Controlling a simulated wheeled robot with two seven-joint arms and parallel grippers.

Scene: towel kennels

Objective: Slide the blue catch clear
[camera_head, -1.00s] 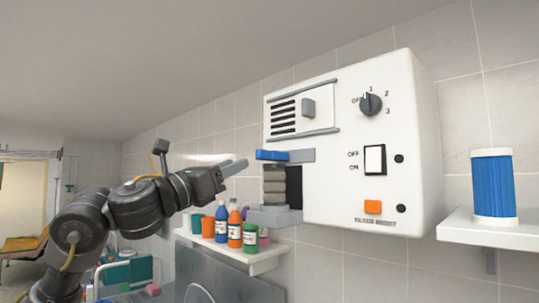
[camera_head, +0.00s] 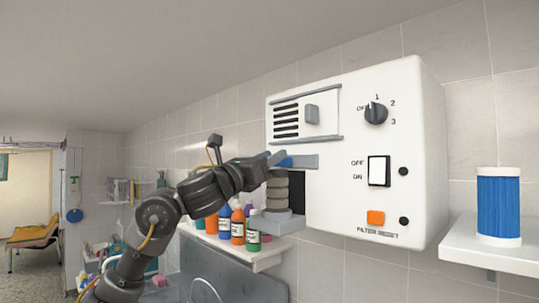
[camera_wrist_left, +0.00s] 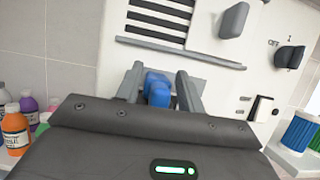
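The blue catch (camera_head: 284,162) sits on a grey bar (camera_head: 304,162) at the left edge of the white wall unit (camera_head: 350,215), above a recess. In the left wrist view the catch (camera_wrist_left: 158,89) lies between the two fingers of my left gripper (camera_wrist_left: 161,88). The fingers stand apart on either side of it, and I see no clear grip on it. In the head view my left gripper (camera_head: 272,160) covers part of the catch. A grey ribbed filter (camera_head: 278,190) stands in the recess under the bar. My right gripper is not in view.
The unit has a grey slider (camera_head: 312,113), a dial (camera_head: 376,113), a switch (camera_head: 379,170) and an orange button (camera_head: 376,218). A blue filter (camera_head: 499,205) stands on a right shelf (camera_head: 500,250). Bottles (camera_head: 238,225) stand on a shelf below my left arm.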

